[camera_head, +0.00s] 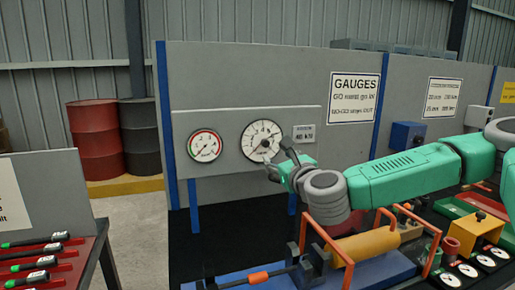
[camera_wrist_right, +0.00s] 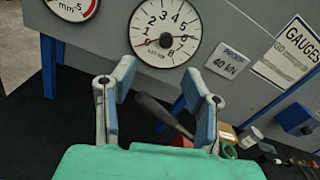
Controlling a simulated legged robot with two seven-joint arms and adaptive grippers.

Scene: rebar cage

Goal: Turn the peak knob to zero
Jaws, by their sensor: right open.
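A thin red pointer crosses the hub. My right gripper (camera_head: 281,156) is at the lower right of this dial in the head view. In the wrist view its two fingers (camera_wrist_right: 160,78) are spread apart and empty, below the dial. My left gripper is not in view.
A smaller red-rimmed gauge (camera_head: 205,145) is on the panel to the left. A PROOF plate (camera_wrist_right: 227,61) is right of the large dial. Below are a bench with an orange-barred frame (camera_head: 345,262) and a yellow box (camera_head: 476,232). A rack of tools stands at the left.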

